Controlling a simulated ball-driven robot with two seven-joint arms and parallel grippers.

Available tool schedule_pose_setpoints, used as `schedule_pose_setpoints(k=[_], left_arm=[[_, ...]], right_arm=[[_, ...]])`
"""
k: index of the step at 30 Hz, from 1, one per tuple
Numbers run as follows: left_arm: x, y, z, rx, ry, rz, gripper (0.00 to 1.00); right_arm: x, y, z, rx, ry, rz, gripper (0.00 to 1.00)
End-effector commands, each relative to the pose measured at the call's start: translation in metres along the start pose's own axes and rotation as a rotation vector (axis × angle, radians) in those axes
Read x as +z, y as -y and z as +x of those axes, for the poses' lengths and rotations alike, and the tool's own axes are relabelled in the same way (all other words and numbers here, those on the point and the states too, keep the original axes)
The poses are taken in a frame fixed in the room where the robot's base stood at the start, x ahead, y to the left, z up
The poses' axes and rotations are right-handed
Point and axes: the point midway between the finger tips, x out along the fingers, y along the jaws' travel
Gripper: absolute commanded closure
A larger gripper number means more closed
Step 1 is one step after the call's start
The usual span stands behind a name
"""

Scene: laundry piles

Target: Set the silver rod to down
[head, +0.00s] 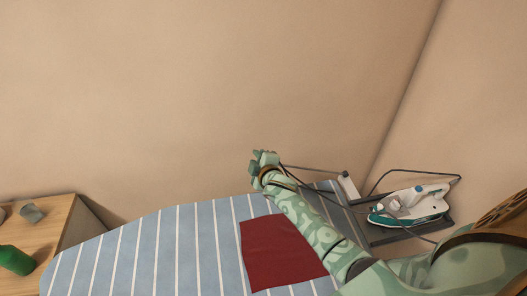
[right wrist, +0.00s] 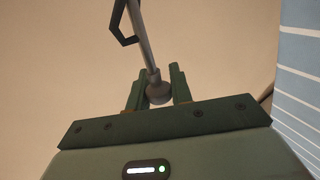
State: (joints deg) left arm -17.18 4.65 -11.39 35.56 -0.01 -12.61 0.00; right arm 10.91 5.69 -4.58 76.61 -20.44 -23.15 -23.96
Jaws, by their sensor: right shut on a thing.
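The silver rod (right wrist: 142,42) runs up and away in the right wrist view, with a round grey knob (right wrist: 158,90) at its near end. My right gripper (right wrist: 158,93) is shut on that knob end, with one finger on each side of it. In the head view my right gripper (head: 262,160) is above the far edge of the ironing board (head: 180,245). The thin rod (head: 312,170) there reaches sideways from the gripper towards a grey bracket (head: 347,185) at the board's right end. My left gripper is out of view.
A dark red cloth (head: 275,250) lies flat on the striped board, partly under my right arm. A white and teal iron (head: 410,206) rests on a metal tray at right, with a dark cord. A wooden table (head: 45,225) with a green object (head: 15,260) is at left.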

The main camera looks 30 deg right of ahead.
Motion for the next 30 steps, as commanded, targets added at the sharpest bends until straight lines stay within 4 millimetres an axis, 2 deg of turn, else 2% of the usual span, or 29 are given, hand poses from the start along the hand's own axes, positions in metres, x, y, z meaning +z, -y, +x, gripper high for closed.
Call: schedule_pose_setpoints(k=[1,3,7,12,18,30], left_arm=[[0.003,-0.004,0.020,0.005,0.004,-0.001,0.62],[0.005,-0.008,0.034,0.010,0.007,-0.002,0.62],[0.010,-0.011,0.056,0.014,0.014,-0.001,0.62],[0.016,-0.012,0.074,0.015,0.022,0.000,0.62],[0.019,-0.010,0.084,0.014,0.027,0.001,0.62],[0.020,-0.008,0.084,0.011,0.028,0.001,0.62]], right_arm=[[0.003,0.022,0.009,-0.001,0.010,-0.028,1.00],[0.005,0.038,0.016,-0.001,0.030,-0.075,1.00],[0.009,0.061,0.026,-0.001,0.060,-0.149,1.00],[0.014,0.081,0.034,0.000,0.089,-0.218,1.00],[0.017,0.091,0.038,0.002,0.106,-0.259,1.00],[0.018,0.091,0.039,0.004,0.111,-0.270,1.00]])
